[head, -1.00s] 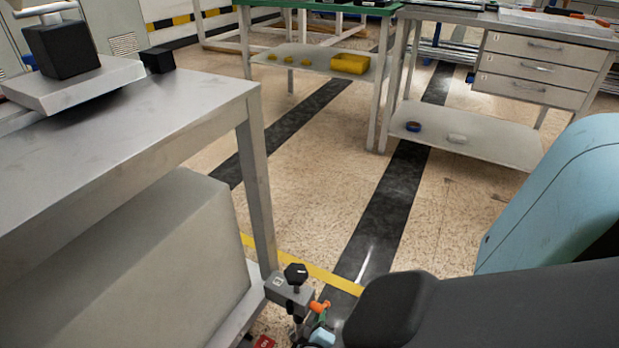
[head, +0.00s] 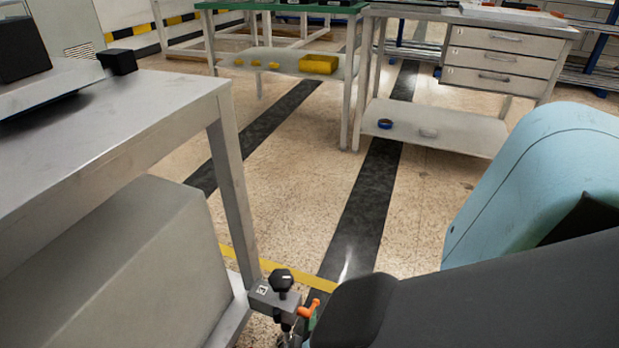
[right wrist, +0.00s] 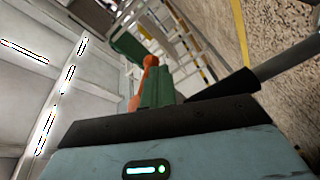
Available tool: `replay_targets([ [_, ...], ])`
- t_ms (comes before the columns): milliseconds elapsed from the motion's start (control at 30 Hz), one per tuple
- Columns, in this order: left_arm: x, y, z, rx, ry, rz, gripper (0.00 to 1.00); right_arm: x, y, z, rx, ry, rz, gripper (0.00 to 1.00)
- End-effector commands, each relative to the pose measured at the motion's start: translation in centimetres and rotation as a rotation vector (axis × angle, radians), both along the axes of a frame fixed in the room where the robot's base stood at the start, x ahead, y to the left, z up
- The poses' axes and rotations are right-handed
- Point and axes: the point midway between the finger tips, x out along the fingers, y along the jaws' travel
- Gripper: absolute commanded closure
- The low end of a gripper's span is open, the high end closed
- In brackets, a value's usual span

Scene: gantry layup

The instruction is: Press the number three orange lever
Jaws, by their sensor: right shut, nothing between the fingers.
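An orange lever (head: 309,308) sticks out from the right side of a small grey valve block (head: 276,298) with a black knob (head: 281,280), low by the bench leg. The block has a small label, too small to read. The lever also shows in the right wrist view (right wrist: 150,63), partly behind the green fingers. My right gripper (right wrist: 158,86) is shut and empty, its fingers right beside the lever; I cannot tell whether they touch it. In the head view my dark arm link hides most of this gripper. My left gripper is not in view.
A grey metal bench (head: 110,120) stands at the left, with a large grey box (head: 130,265) under it. A drawer workbench (head: 435,125) and a green-topped table (head: 275,6) stand farther back. The speckled floor (head: 290,165) between them is clear.

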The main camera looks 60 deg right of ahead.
Motion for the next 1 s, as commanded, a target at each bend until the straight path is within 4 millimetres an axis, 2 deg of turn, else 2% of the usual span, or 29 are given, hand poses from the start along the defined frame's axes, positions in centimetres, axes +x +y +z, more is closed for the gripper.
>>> replay_targets([
  [467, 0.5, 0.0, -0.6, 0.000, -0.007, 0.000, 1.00, 0.0, -0.6, 0.1, 0.001, -0.001, -0.002, 1.00],
  [1000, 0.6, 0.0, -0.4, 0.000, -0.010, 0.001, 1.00, 0.1, -1.5, 0.6, 0.000, 0.000, -0.001, 1.00],
])
